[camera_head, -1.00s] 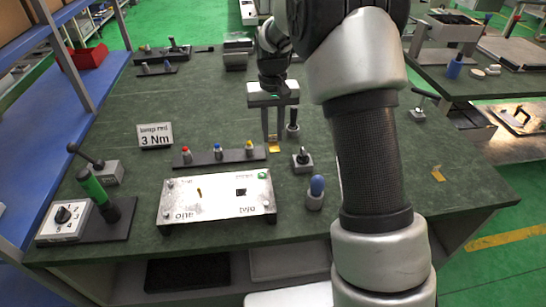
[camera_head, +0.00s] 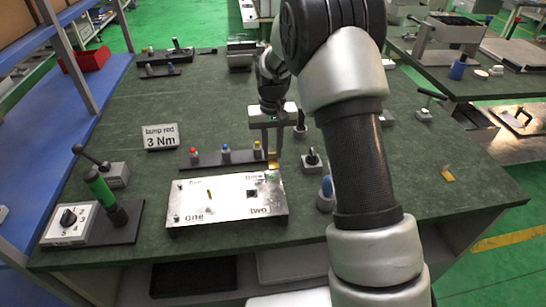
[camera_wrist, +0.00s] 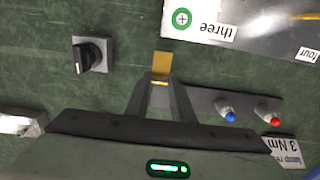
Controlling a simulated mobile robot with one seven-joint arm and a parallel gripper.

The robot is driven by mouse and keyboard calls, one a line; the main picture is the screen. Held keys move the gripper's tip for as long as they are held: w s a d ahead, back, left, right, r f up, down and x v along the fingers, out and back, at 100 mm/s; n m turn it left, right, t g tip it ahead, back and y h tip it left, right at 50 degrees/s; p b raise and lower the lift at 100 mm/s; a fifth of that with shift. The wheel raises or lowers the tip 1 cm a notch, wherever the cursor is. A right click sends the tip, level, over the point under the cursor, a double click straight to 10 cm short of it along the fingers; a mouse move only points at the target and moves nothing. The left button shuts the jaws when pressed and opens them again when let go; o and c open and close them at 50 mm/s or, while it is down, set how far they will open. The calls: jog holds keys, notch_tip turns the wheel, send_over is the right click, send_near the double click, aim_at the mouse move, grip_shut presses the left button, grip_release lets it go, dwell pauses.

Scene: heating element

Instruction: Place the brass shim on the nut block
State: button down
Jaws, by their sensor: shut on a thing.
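The brass shim (camera_head: 273,164) is a small flat yellow-gold piece. It is pinched between the fingertips of my gripper (camera_head: 271,150), just behind the back right corner of the metal plate. In the wrist view the shim (camera_wrist: 162,65) sticks out beyond the shut fingertips (camera_wrist: 160,80), over green table surface. I cannot tell for certain which thing is the nut block. The labelled metal plate (camera_head: 225,208) has a small dark square (camera_head: 252,193) on it, and a green round mark at its back right corner shows in the wrist view (camera_wrist: 182,18).
A dark rail (camera_head: 208,162) with red, blue and yellow-topped pegs stands left of my gripper. A grey block with a black knob (camera_head: 312,160) and a blue-topped peg (camera_head: 326,190) stand to the right. Another yellowish flat piece (camera_head: 447,174) lies at the right.

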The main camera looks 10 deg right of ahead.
aim_at(272, 159)
jog(key=shift+f, duration=1.6)
jog(key=c, duration=1.5)
grip_release()
jog(key=shift+c, duration=0.2)
